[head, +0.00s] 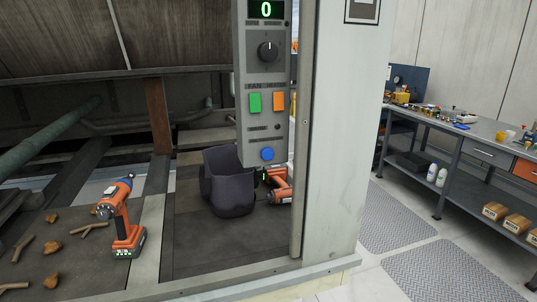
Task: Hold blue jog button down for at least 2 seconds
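The round blue jog button (267,153) is at the bottom of a grey control panel (254,142) in the head view. The panel hangs upright near the picture's middle. Above the blue button are a green button (255,103), an orange button (278,101), a black knob (268,51) and a display (266,9) reading 0. Nothing covers the blue button. Neither of my grippers is in view.
A pale post (340,140) stands right of the panel. A dark bucket (230,185) and an orange tool (280,185) are below it. An orange drill (120,218) and debris lie left. A workbench (470,135) stands right, with mats (440,270) on the floor.

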